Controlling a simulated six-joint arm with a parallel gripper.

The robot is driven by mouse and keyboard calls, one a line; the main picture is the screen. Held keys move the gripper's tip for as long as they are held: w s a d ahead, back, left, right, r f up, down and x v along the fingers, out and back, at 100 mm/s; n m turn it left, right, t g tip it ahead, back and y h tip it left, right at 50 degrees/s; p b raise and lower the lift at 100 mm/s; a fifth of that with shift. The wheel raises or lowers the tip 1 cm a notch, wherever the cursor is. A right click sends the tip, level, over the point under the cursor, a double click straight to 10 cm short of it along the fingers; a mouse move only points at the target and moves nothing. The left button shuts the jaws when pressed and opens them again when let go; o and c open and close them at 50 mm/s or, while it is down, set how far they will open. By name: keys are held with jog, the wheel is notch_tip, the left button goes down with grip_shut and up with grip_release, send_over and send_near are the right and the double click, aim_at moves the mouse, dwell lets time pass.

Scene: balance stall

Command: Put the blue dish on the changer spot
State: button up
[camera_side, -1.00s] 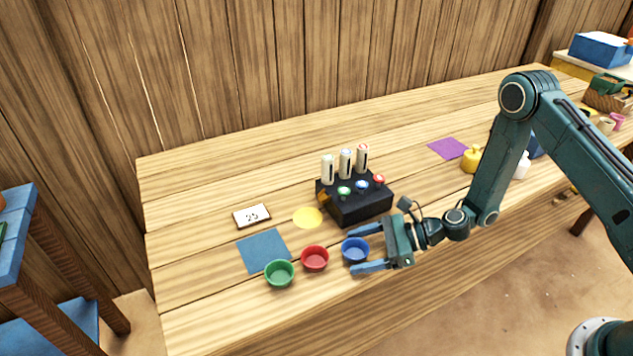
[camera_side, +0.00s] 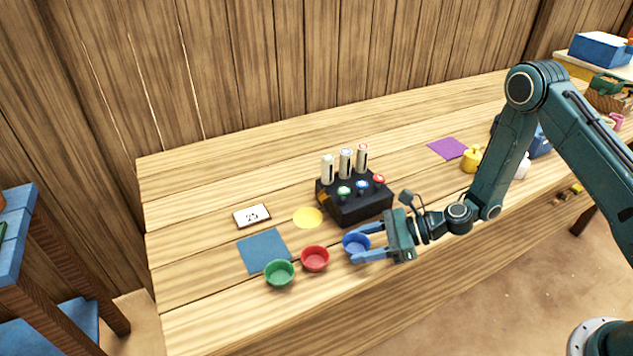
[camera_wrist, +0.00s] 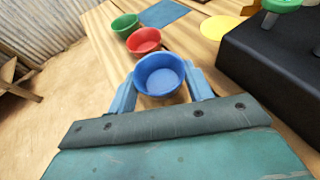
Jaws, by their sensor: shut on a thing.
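The blue dish (camera_side: 355,244) is a small round bowl at the right end of a row of dishes near the table's front edge. My gripper (camera_side: 366,247) is shut on the blue dish, with one finger on each side. In the wrist view the blue dish (camera_wrist: 159,74) sits upright and looks empty between the fingers (camera_wrist: 161,86). I cannot tell whether it is clear of the table. No spot is labelled as the changer spot; a flat yellow disc (camera_side: 308,218), a blue square (camera_side: 264,251) and a purple square (camera_side: 448,148) lie on the table.
A red dish (camera_side: 315,259) and a green dish (camera_side: 279,273) stand left of the blue one. A black box (camera_side: 360,208) with coloured buttons and upright cylinders stands behind. A card reading 25 (camera_side: 251,216) lies at the left. A yellow bottle (camera_side: 471,159) stands behind my arm.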

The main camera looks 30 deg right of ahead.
aim_at(363, 249)
notch_tip(363, 249, up, 18)
dwell(0.7)
jog(key=shift+r, duration=0.1)
dwell(0.5)
jog(key=w+d+m+t+h, duration=0.1)
jog(key=d+m+t+h, duration=0.2)
jog(key=d, duration=0.5)
jog(key=w+d+r+m+t+h, duration=0.1)
jog(key=d+m+t+h, duration=0.2)
jog(key=d+m, duration=0.3)
jog(key=d+h, duration=0.1)
jog(key=d, duration=0.2)
jog(key=shift+w+r+t+h, duration=0.3)
jog(key=shift+w+t+h, duration=0.05)
jog(key=shift+t+h, duration=0.05)
